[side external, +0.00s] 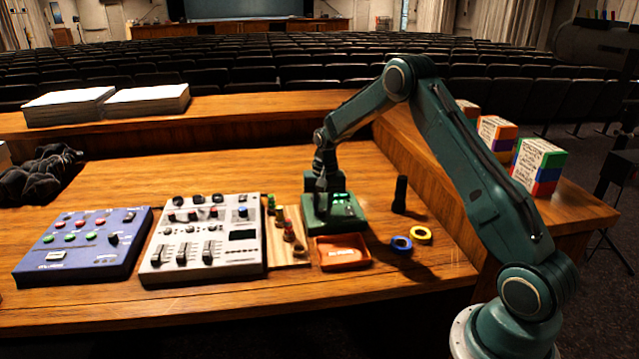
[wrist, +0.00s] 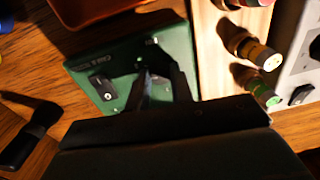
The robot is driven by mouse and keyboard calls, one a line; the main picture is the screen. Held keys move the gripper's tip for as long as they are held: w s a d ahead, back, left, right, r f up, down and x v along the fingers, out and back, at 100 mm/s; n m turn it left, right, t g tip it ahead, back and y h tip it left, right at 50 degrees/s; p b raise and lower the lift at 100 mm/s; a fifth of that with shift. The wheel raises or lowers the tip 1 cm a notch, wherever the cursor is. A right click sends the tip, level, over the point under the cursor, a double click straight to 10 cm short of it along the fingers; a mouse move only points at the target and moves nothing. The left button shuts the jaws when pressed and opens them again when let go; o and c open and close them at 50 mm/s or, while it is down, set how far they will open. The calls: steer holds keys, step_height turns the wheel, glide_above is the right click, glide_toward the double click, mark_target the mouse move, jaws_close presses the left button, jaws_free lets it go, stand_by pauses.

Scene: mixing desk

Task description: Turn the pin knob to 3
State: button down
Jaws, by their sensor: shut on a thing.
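A green box (side external: 345,212) stands near the middle of the desk, and it also shows in the wrist view (wrist: 98,68). My gripper (side external: 322,203) points down onto the box's top. In the wrist view my gripper's (wrist: 158,74) two dark fingers reach the box face and are shut on a small part there, which I take to be the pin knob. The fingers and shadow hide most of the knob. Its pointer and any scale marks cannot be read. A small dark switch (wrist: 104,91) and white lettering sit on the box face beside the fingers.
An orange tray (side external: 342,252) lies in front of the box. A wooden strip with several coloured plugs (side external: 289,232) and a white mixer (side external: 203,240) stand left. A blue mixer (side external: 80,245) is further left. A dark upright object (side external: 400,194), blue tape (side external: 401,245) and yellow tape (side external: 421,235) are right.

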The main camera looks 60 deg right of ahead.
mark_target(325, 210)
steer(key=shift+m, duration=1.6)
steer(key=c, duration=1.2)
jaws_free()
step_height(325, 210, up, 14)
steer(key=shift+s, duration=0.3)
steer(key=shift+d+f, duration=0.1)
